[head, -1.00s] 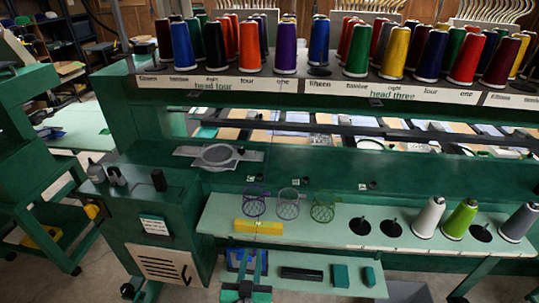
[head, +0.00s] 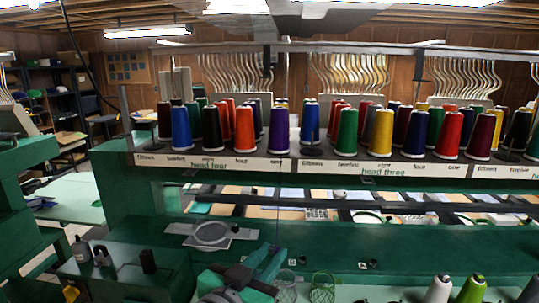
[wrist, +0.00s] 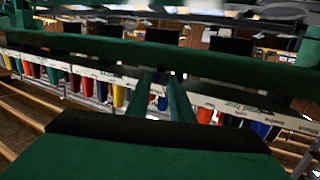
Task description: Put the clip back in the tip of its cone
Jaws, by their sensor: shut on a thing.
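My gripper (head: 272,258) is in front of the machine, below the cone rack in the head view. Its two green fingers also show in the wrist view (wrist: 163,82), pointing at the machine, with a narrow gap between them. It is shut on the clip, but the clip itself is too small and dark to make out. The front row of thread cones includes a purple cone (head: 279,128), an orange cone (head: 244,129), a black cone (head: 213,129) and a green cone (head: 347,131). Which cone the clip belongs to cannot be told.
A labelled cone rack (head: 225,163) runs across the machine. A round hoop (head: 212,233) lies on the green table left of my gripper. Mesh cups, including a green one (head: 322,287), stand low in front. A white cone (head: 438,289) and a lime cone (head: 468,290) stand at right.

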